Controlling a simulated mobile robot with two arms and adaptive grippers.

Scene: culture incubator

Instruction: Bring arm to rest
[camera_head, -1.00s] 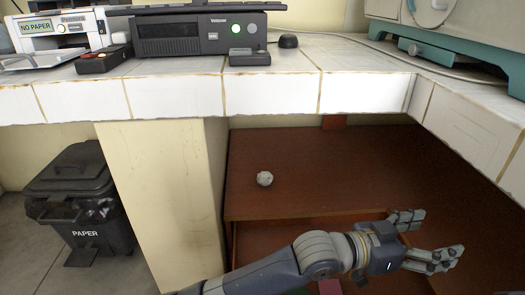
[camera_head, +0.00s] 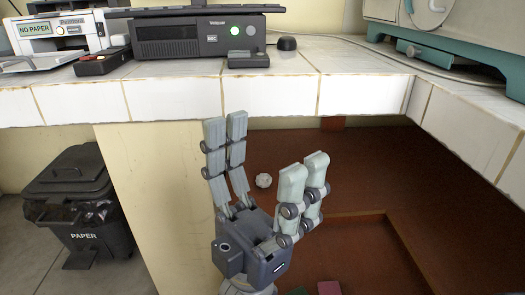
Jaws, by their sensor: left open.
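My left gripper (camera_head: 265,165) is in the lower middle of the head view, with its fingers pointing up and spread wide apart. It is open and holds nothing. It is in front of the brown wooden surface (camera_head: 375,165) below the counter, with its fingertips just under the counter's front edge in the picture. Its wrist runs out of the bottom of the view. My right gripper is not in view.
A small crumpled pale ball (camera_head: 264,181) lies on the brown surface, seen between my fingers. A white tiled counter (camera_head: 290,95) with a black computer (camera_head: 190,35) runs across above. A black paper bin (camera_head: 80,205) stands at the left.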

